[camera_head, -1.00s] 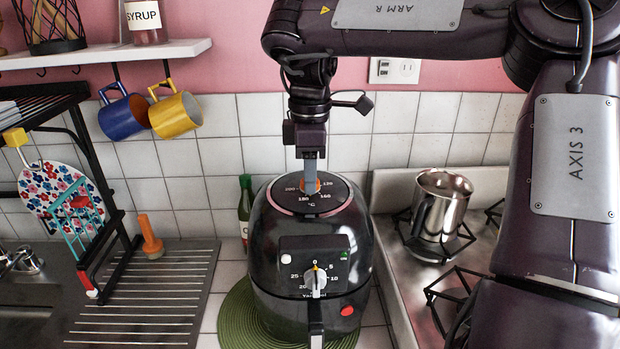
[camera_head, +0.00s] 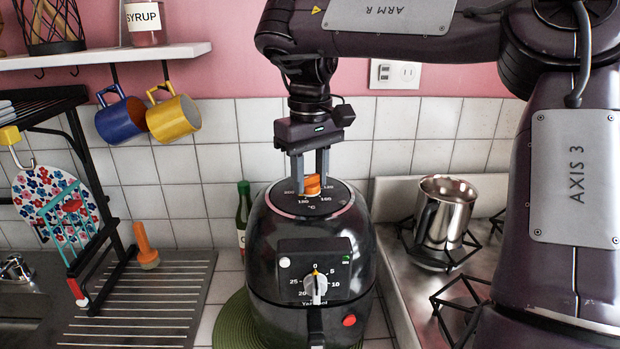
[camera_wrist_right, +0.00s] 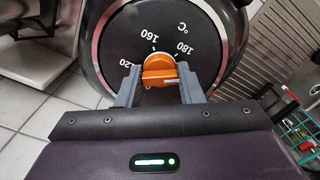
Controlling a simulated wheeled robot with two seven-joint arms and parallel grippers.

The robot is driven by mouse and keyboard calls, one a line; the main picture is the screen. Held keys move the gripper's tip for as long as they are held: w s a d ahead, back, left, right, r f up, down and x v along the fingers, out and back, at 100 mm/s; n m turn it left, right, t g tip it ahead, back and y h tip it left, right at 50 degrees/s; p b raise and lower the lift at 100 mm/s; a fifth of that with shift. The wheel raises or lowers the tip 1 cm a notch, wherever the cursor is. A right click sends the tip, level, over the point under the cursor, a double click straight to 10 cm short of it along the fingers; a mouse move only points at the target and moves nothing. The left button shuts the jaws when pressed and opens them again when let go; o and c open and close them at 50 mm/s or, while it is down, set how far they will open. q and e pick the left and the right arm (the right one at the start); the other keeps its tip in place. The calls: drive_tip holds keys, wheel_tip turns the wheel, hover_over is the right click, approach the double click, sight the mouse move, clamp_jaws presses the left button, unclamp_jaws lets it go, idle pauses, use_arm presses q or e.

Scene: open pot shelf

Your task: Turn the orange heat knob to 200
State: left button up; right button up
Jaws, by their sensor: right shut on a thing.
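The orange heat knob (camera_head: 313,184) sits on the round black dial on top of the dark air fryer (camera_head: 262,240). My right gripper (camera_head: 311,177) points down from above, its two grey fingers on either side of the knob and shut on it. In the right wrist view the knob (camera_wrist_right: 158,70) lies between the fingers (camera_wrist_right: 159,77), with 160 and 180 printed just beyond it. In the head view 200 is on the dial's left side. I cannot tell which number the knob points to. My left gripper is not in view.
A white timer knob (camera_head: 315,284) is on the fryer's front, above its handle. A steel pot (camera_head: 445,212) stands on the stove to the right. A green bottle (camera_head: 243,212) is behind left. Mugs (camera_head: 172,118) hang below the shelf (camera_head: 110,55).

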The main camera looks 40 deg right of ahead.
sight(310, 176)
drive_tip(key=m, duration=0.3)
drive_tip(key=shift+m, duration=1.7)
drive_tip(key=o, duration=1)
drive_tip(key=shift+c, duration=0.2)
drive_tip(key=shift+r, duration=0.1)
wheel_tip(310, 176, up, 8)
drive_tip(key=p, duration=0.7)
drive_tip(key=shift+p, duration=0.4)
drive_tip(key=shift+f, duration=0.2)
